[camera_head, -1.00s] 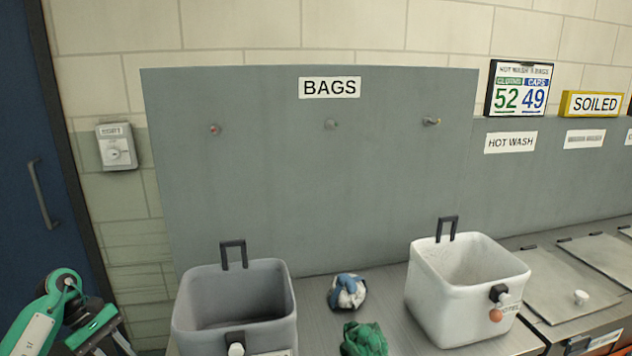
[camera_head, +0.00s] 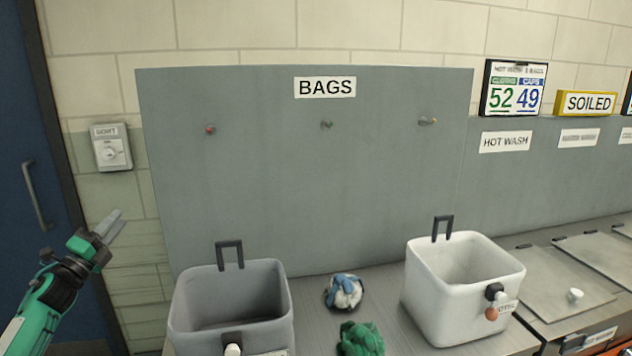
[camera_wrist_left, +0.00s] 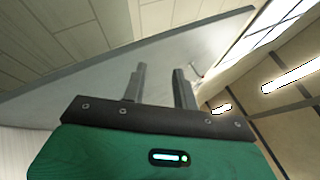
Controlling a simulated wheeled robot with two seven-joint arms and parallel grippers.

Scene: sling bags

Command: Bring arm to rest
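My left arm comes in from the lower left in the head view. Its green and black gripper (camera_head: 110,226) is raised in front of the wall between the blue door and the grey board, fingers pointing up and right. In the left wrist view the two grey fingers (camera_wrist_left: 160,86) stand apart with nothing between them, so the gripper is open and empty. It is clear of the bins and the board. My right gripper is not in view.
A grey bin (camera_head: 232,300) and a white bin (camera_head: 465,285) stand on the metal counter. A blue-and-white cloth (camera_head: 345,291) and a green cloth (camera_head: 360,340) lie between them. The grey BAGS board (camera_head: 300,190) has three pegs. A blue door (camera_head: 25,120) is at left.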

